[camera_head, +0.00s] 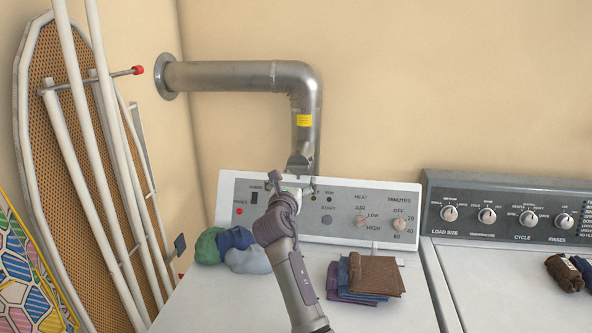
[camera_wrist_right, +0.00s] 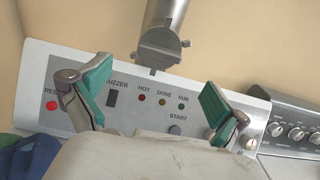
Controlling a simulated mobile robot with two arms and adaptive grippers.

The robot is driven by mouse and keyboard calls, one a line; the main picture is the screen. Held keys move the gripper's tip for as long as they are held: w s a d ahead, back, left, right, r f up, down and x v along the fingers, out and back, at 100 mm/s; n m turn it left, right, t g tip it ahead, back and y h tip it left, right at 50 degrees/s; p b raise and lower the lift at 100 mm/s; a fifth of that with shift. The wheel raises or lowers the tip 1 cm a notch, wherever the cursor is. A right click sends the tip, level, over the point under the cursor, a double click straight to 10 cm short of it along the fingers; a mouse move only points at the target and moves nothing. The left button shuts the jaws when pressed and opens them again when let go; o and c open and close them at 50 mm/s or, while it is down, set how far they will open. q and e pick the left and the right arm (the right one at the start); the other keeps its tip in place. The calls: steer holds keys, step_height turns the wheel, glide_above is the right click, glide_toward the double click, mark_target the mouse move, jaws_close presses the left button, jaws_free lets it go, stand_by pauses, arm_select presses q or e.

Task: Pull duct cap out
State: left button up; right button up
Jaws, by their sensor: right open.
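The metal duct (camera_head: 304,110) comes out of the left wall, bends down and ends behind the dryer's control panel. The duct cap (camera_head: 300,160) is the grey end piece low on the vertical duct; it also shows in the right wrist view (camera_wrist_right: 158,46), with a small knob on its right side and a tab below. My right gripper (camera_head: 287,186) is in front of the panel, just below the cap. In the right wrist view its two green-padded fingers (camera_wrist_right: 155,88) are wide apart with nothing between them, and the cap lies beyond them. My left gripper is not in view.
The white dryer panel (camera_head: 240,222) with knobs is behind my right gripper. Rolled cloths (camera_head: 247,260) and folded cloths (camera_head: 374,276) lie on the dryer top. An ironing board (camera_head: 27,110) leans at the left. A washer (camera_head: 505,260) stands at the right.

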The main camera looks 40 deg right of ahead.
mark_target(297, 170)
steer(key=x, duration=0.7)
steer(key=shift+w+d+f, duration=0.1)
steer(key=shift+w+d, duration=0.4)
steer(key=shift+d, duration=0.1)
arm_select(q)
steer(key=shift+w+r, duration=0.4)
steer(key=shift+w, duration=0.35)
